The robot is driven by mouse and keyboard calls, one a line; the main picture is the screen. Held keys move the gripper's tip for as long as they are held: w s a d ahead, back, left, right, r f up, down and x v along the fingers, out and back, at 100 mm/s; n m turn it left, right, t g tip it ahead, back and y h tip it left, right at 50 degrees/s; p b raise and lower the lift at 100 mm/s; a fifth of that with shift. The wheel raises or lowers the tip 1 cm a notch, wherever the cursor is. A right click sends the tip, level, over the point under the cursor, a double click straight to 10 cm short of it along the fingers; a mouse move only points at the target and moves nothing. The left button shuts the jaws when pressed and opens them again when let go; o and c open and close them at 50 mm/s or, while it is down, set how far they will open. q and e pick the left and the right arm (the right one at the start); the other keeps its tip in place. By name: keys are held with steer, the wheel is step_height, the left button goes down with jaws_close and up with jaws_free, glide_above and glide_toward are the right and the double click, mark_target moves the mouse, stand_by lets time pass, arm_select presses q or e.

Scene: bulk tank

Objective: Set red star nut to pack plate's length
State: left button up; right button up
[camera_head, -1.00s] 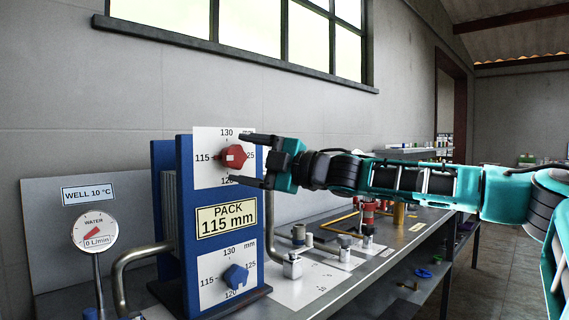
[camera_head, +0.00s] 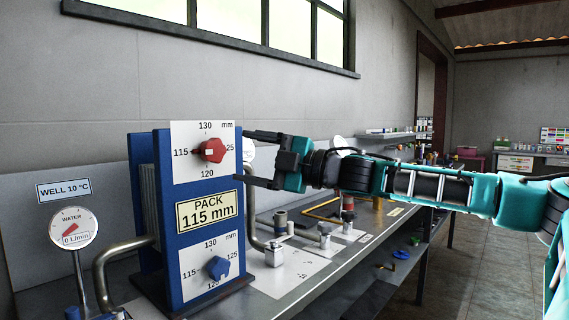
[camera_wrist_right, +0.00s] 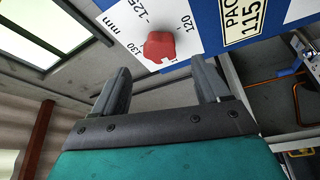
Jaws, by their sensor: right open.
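The red star nut (camera_head: 210,150) sits on the upper white dial of the blue pack. Its small dark tip appears to point left, at 115. The pack plate (camera_head: 208,210) below it reads "PACK 115 mm". My right gripper (camera_head: 244,158) is open and empty, just right of the upper dial, its fingertips apart from the nut. In the right wrist view the red star nut (camera_wrist_right: 159,47) shows beyond the open fingers (camera_wrist_right: 163,68), with nothing between them. My left gripper is not in view.
A blue star nut (camera_head: 218,267) sits on the lower dial. A water gauge (camera_head: 73,229) reading 0 L/min stands at left under a "WELL 10 °C" sign (camera_head: 64,190). Metal pipes flank the pack. The bench (camera_head: 320,275) carries several fittings at right.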

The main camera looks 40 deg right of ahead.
steer(key=b+v, duration=0.3)
steer(key=v, duration=0.3)
steer(key=shift+b, duration=0.35)
steer(key=shift+s, duration=0.15)
steer(key=shift+f, duration=0.1)
stand_by(0.3)
